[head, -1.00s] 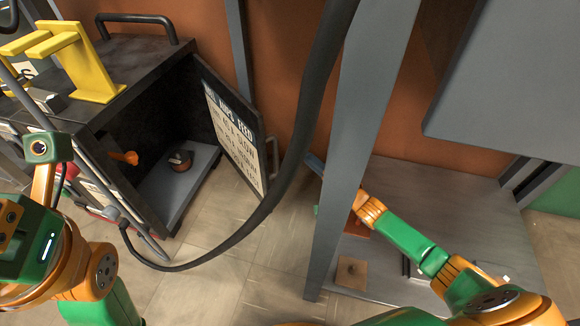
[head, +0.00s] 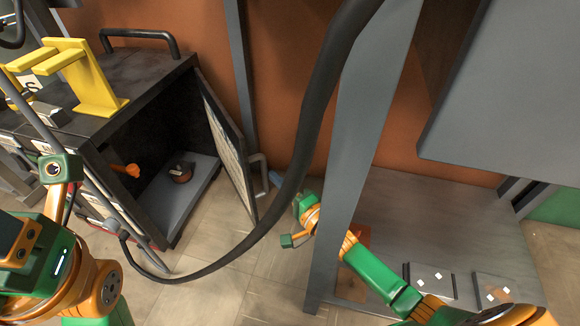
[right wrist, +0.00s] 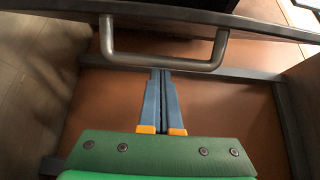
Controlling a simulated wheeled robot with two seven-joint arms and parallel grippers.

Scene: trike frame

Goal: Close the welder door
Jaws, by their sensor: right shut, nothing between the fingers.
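The welder (head: 155,62) is a dark box at the left of the head view, with an open compartment in its side. Its door (head: 230,150) hangs partly open from the compartment's far edge, seen at a steep angle, its pale label panel facing the compartment. A grey bar handle (head: 261,170) is on the door's outer face; the handle (right wrist: 163,65) also crosses the top of the right wrist view. My right gripper (head: 274,179) is shut and empty, blue fingertips (right wrist: 160,72) right at the handle bar; touching or not, I cannot tell. My left arm shows at left; its fingers are out of view.
A thick black cable (head: 315,110) hangs across the middle, in front of the door area. A grey post (head: 355,140) stands before my right arm. A grey platform (head: 440,215) lies at right. A small spool (head: 180,172) sits inside the compartment. Floor before the door is clear.

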